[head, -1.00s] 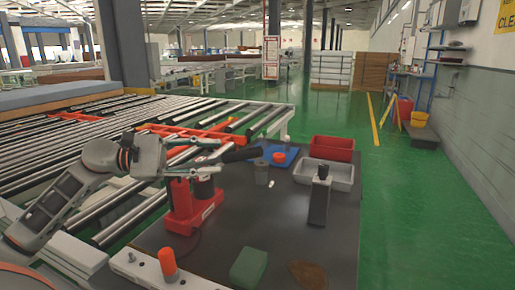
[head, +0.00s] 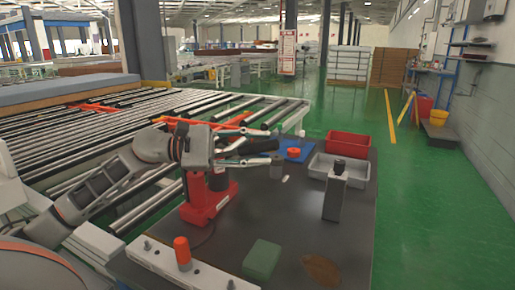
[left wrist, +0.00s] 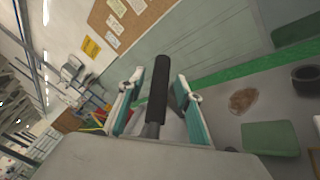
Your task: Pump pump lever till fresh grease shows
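The red pump (head: 207,203) stands on the dark table, partly hidden behind my left arm. Its black lever grip (head: 246,147) points right in the head view. In the left wrist view the lever (left wrist: 158,88) lies lengthwise between the fingers of my left gripper (left wrist: 158,100). The same gripper shows in the head view (head: 262,148). Its fingers are apart, one on each side of the lever, with gaps visible in the wrist view. I cannot make out any fresh grease. My right gripper is in neither view.
A grey tray (head: 361,170), red bin (head: 348,144) and dark upright dispenser (head: 334,197) stand on the right. A green block (head: 262,259), brown patch (head: 322,269) and pale rail (head: 160,262) with an orange-capped part (head: 182,251) are in front. The roller conveyor (head: 90,140) is behind left.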

